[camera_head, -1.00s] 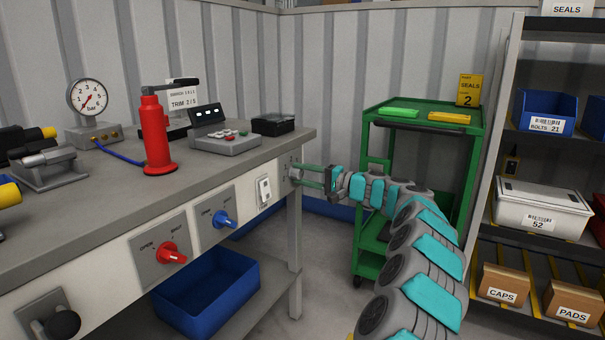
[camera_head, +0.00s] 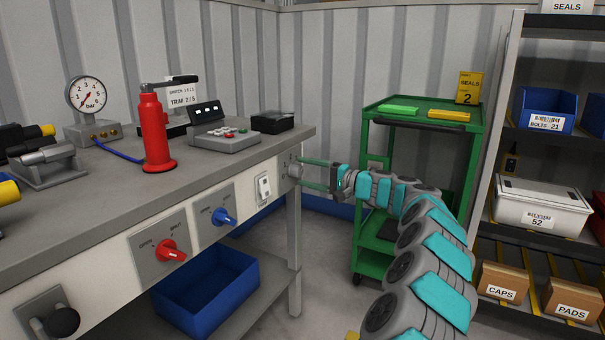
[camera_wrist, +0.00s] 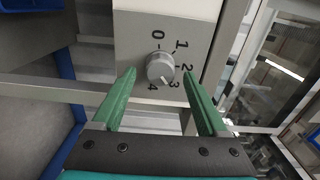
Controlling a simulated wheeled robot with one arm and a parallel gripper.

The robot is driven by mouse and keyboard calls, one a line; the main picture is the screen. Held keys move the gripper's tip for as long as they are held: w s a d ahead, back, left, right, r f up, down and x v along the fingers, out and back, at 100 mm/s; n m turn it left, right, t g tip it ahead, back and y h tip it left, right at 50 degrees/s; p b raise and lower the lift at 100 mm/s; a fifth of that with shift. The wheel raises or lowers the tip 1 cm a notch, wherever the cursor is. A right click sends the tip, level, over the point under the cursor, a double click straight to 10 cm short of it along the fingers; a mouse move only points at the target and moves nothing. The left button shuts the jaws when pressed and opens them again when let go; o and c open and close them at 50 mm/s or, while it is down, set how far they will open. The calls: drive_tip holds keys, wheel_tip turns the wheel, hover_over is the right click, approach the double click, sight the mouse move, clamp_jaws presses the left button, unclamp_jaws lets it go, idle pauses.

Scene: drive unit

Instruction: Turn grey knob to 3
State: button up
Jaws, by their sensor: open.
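The grey knob (camera_wrist: 160,68) is on a pale panel with the numbers 0 to 4 printed around it, seen in the wrist view. In the head view the knob (camera_head: 294,171) is at the bench's right end. My gripper (camera_wrist: 158,77) is open, with one green finger on each side of the knob's lower part and a gap to both; I see no contact. In the head view my gripper (camera_head: 302,174) points left at the knob. I cannot tell for sure which number the knob's mark points to.
A white rocker switch (camera_head: 264,188), a blue knob (camera_head: 223,217) and a red knob (camera_head: 171,251) are along the bench front. A bench leg (camera_head: 295,260) stands below the grey knob. A green cart (camera_head: 373,262) is close behind my arm, with shelving (camera_head: 503,160) to the right.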

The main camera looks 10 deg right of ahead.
drive_tip(key=v, duration=0.6)
